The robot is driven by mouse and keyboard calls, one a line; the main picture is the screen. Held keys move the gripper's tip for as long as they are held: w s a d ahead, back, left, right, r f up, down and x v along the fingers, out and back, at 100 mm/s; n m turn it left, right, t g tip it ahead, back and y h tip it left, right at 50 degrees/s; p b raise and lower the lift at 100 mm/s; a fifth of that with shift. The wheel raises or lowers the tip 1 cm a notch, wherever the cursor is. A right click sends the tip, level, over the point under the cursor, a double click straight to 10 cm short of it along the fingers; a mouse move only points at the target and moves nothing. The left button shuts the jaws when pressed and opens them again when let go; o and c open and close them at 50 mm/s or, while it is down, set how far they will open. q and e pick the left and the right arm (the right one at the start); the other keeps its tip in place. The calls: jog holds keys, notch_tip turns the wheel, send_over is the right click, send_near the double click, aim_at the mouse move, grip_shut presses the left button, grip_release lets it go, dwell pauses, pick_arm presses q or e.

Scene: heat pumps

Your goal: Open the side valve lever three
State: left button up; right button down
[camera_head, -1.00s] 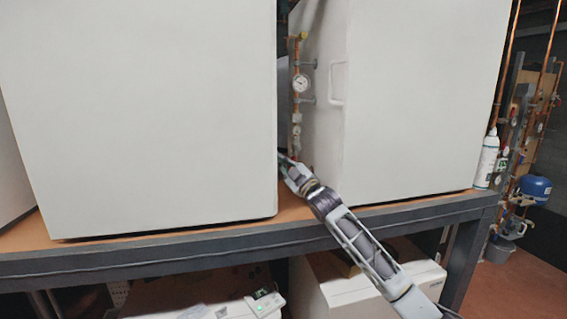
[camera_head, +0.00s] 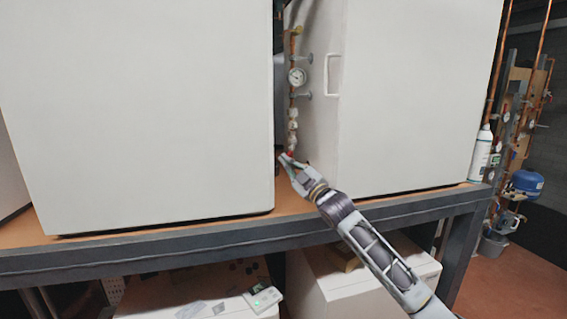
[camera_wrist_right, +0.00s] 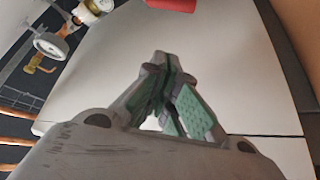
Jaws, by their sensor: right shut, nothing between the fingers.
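The side valve pipe (camera_head: 294,110) stands in the narrow gap between two white cabinets, with a round gauge (camera_head: 297,76) and pale fittings on it. A small red part (camera_head: 290,153), possibly a lever, shows at its low end. My right gripper (camera_head: 285,160) is just below and beside this red part; contact cannot be told. In the right wrist view the gripper's fingers (camera_wrist_right: 162,62) are together and empty. A red piece (camera_wrist_right: 172,4) lies beyond them at the top edge, cut off by the frame. I cannot tell which lever is number three. My left gripper is not in view.
The left cabinet (camera_head: 140,110) and right cabinet (camera_head: 415,100) stand on a grey-framed bench (camera_head: 140,255) and leave only a narrow gap. White units (camera_head: 340,290) stand below. A white bottle (camera_head: 480,155) and blue vessel (camera_head: 527,183) are at right.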

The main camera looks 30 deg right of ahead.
jog(key=shift+b+v, duration=0.5)
jog(key=shift+v, duration=1.35)
jog(key=shift+s+d+r, duration=0.1)
jog(key=shift+r, duration=0.05)
